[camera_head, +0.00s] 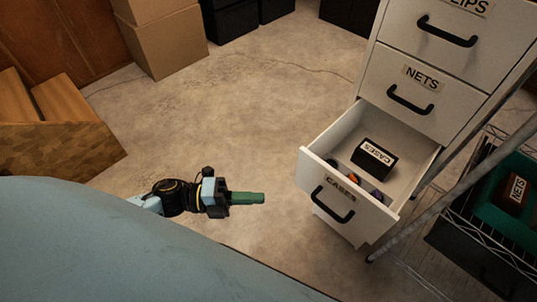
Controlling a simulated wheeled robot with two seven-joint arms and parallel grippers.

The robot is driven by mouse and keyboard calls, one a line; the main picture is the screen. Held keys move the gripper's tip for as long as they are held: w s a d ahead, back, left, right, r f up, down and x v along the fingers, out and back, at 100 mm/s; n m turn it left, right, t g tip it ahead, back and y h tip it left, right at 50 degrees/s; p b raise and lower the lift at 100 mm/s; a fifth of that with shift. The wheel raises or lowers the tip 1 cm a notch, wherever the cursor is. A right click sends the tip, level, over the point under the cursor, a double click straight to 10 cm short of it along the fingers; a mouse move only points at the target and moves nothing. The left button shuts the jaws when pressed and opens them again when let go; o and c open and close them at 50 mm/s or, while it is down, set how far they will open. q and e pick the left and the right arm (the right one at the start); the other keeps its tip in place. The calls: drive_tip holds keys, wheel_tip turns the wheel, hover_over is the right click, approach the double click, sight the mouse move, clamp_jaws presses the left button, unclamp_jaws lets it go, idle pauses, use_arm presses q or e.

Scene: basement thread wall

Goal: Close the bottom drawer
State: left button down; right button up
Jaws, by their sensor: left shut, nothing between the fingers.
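The open drawer (310,170), labelled CASES, sticks out from a white cabinet (442,58) on the right. It has a black handle (333,204) on its front. Inside lie a black box (373,159) with a CASES label and some small coloured items. A little of a white front shows below the drawer, partly hidden. My left gripper (258,198) has green fingers that are shut and empty. It points right, toward the drawer front, with a gap of bare floor between them in the picture. My right gripper is not in view.
The NETS drawer (408,84) above is shut. A wire rack (470,262) with a green bin (505,212) stands at the right, close to the cabinet. A wooden crate (75,152) is at the left, cardboard boxes (165,40) behind. The middle floor is clear.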

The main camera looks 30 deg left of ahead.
use_arm(q)
approach(318, 186)
drive_tip(key=d, duration=0.4)
drive_tip(key=shift+w+d+b, duration=0.45)
drive_tip(key=shift+w+b, duration=0.25)
drive_tip(key=shift+w, duration=0.05)
drive_tip(key=shift+w+d, duration=0.2)
drive_tip(key=shift+w, duration=0.4)
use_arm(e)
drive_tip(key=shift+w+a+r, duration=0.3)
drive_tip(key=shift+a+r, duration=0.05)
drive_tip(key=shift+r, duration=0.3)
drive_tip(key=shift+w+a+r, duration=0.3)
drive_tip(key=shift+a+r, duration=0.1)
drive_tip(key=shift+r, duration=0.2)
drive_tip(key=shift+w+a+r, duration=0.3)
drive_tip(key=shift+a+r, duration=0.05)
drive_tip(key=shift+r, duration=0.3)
